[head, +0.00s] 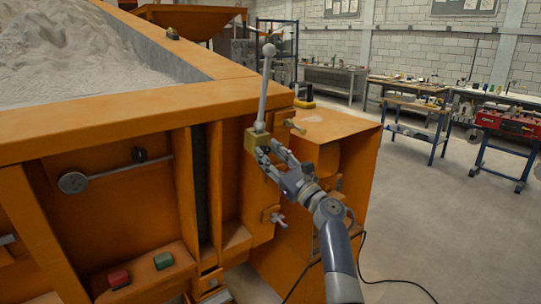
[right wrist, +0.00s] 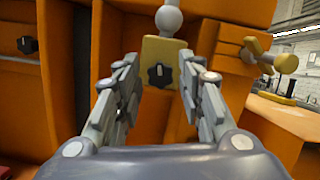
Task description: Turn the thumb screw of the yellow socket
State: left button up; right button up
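The yellow socket (head: 252,139) is a block on the orange frame's front corner, with a grey ball-topped lever (head: 263,90) standing up from it. In the right wrist view the yellow socket (right wrist: 165,52) is straight ahead, and its dark thumb screw (right wrist: 160,75) shows on its front face. My right gripper (head: 268,154) is just in front of the socket, pointing at it. Its fingers (right wrist: 159,80) are spread on either side of the screw, with a gap between them and nothing held. In the head view the thumb screw is hard to make out behind the fingers. My left gripper is not in view.
A brass-coloured clamp handle (right wrist: 263,58) sticks out right of the socket. A wing-shaped knob (head: 278,220) is below the gripper. A red button (head: 118,278) and a green button (head: 163,260) are at lower left. Open floor lies to the right.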

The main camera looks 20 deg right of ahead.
jog(key=v, duration=1.2)
jog(key=shift+f, duration=0.15)
dwell(0.3)
